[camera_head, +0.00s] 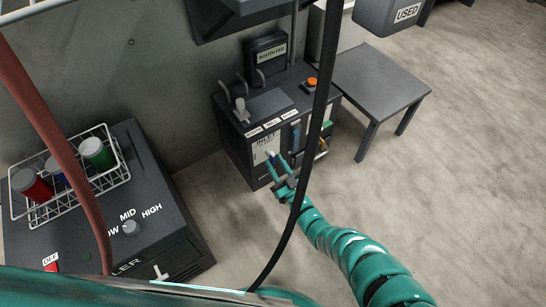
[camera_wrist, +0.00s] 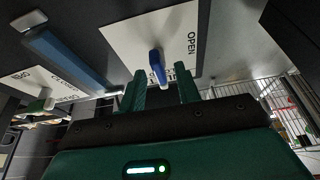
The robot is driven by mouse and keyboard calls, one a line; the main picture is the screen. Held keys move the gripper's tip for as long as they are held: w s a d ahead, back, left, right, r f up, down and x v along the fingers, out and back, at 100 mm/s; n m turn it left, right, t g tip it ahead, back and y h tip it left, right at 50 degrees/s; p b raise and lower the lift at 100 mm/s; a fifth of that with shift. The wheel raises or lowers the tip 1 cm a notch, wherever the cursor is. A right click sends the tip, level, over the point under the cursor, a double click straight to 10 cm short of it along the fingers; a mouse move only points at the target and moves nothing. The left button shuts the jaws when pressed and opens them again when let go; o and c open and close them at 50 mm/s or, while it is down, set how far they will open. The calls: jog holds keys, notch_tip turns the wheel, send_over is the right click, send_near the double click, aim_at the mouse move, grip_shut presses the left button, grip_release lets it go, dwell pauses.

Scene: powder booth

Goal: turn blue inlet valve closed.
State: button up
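The blue inlet valve is a small blue lever (camera_wrist: 156,62) on a white plate (camera_wrist: 128,32) lettered OPEN in the wrist view. The lever points roughly along my fingers. My gripper (camera_wrist: 161,78) is open, with one green finger on each side of the lever's near end. I see a gap on both sides, and no clear contact. In the head view my gripper (camera_head: 278,168) is at the front of the dark cabinet, by the white INLET plate (camera_head: 262,147). The fingers largely hide the lever there.
The dark cabinet (camera_head: 237,150) also carries a blue bar (camera_wrist: 66,58) and another labelled plate (camera_wrist: 38,88) beside the inlet plate. An orange button (camera_head: 312,82) is on top. A black hose (camera_head: 318,120) crosses the head view. A grey table (camera_head: 385,80) stands right; open floor lies below it.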

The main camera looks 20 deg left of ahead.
jog(key=p+v, duration=0.1)
jog(key=v, duration=1.3)
jog(key=shift+s+d+f, duration=0.2)
jog(key=shift+d, duration=0.05)
